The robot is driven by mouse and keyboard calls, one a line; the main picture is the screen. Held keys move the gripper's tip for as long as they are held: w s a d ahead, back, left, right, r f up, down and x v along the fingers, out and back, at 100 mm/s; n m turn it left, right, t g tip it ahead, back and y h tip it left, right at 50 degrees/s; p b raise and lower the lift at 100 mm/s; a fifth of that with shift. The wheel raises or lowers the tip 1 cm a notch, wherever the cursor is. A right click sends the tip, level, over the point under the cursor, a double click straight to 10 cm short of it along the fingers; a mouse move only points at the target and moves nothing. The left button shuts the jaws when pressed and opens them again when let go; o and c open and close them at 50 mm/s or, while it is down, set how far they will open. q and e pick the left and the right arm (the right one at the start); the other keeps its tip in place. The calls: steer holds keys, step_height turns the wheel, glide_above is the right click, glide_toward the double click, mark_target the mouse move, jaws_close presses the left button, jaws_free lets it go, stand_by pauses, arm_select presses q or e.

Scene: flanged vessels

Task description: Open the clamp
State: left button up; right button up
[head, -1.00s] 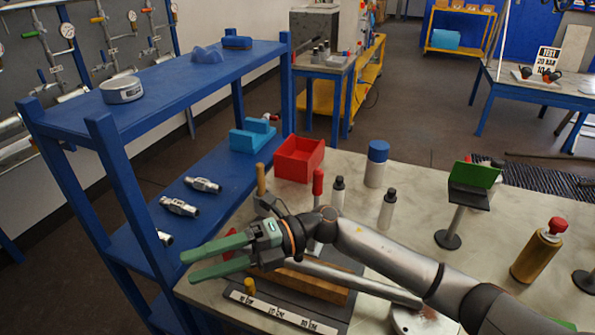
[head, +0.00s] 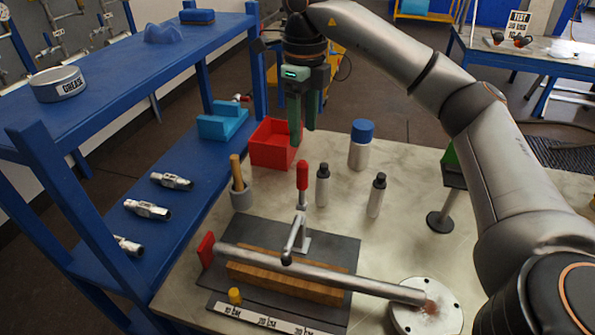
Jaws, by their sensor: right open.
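The clamp (head: 300,238) is a metal toggle clamp on a dark plate, with an upright red handle (head: 302,178). Its arm reaches forward and its black tip (head: 287,259) is at the steel pipe (head: 340,281); I cannot tell whether it presses on it. The pipe lies along wooden blocks (head: 270,284), with a red end (head: 206,250) at left and a round flange (head: 440,318) at right. My right gripper (head: 303,138) points down, open and empty, above and behind the handle and apart from it. My left gripper is out of view.
A dark stand (head: 440,220) is at right. A blue shelf (head: 130,75) borders the left.

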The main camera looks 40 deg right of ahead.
mark_target(302, 173)
step_height(302, 173, down, 10)
steer(key=shift+f+b, duration=0.15)
steer(key=shift+b, duration=1.1)
steer(key=shift+a+f, duration=0.1)
steer(key=shift+f, duration=0.65)
steer(key=shift+c, duration=0.2)
jaws_close()
